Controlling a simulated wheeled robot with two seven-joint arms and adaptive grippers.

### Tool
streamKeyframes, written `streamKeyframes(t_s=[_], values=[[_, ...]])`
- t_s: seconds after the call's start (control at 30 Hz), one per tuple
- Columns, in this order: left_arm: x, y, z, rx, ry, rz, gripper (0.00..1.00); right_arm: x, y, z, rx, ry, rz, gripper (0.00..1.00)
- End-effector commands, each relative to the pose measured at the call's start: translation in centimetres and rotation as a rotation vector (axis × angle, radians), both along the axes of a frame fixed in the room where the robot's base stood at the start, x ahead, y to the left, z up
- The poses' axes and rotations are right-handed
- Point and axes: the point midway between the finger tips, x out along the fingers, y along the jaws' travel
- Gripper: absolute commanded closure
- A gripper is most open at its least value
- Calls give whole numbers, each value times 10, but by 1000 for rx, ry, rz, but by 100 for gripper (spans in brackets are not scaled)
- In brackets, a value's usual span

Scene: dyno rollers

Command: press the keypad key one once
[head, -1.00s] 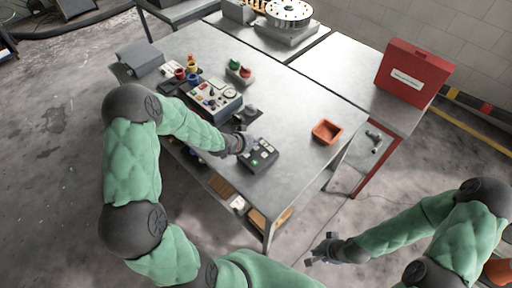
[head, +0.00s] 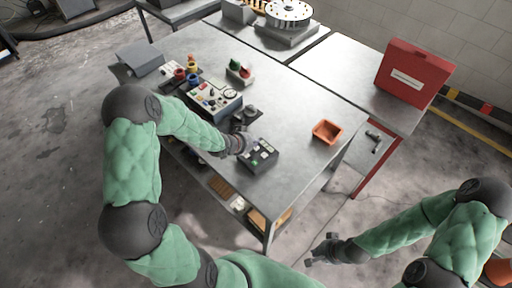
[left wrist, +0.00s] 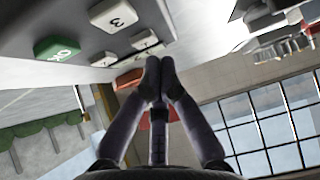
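The dark keypad (head: 262,156) lies on the grey workbench near its front edge, with light keys and green spots. In the left wrist view a green OK key (left wrist: 57,48) and a white key marked 3 (left wrist: 115,15) show, with two more light keys (left wrist: 145,38) beyond. I cannot make out key one. My left gripper (left wrist: 155,72) is shut, its fingertips together close to the keypad; I cannot tell if they touch it. In the head view it sits at the keypad's left edge.
A control box (head: 215,100) and a dark knobbed device (head: 249,112) stand behind the keypad. An orange bin (head: 327,132) is to the right. A red case (head: 413,74) stands on the far right bench. The bench between keypad and bin is clear.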

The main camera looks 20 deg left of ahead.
Motion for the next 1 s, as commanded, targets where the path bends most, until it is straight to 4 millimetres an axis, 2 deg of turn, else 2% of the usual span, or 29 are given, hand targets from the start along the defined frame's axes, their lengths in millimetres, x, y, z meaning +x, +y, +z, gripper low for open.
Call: streamKeyframes(t_s=[0.23,1.0], values=[[0,0,-8,0,0,0,100,0,0,-7,0,0,0,100],[0,0,-12,0,0,0,100,0,0,-10,0,0,0,100]])
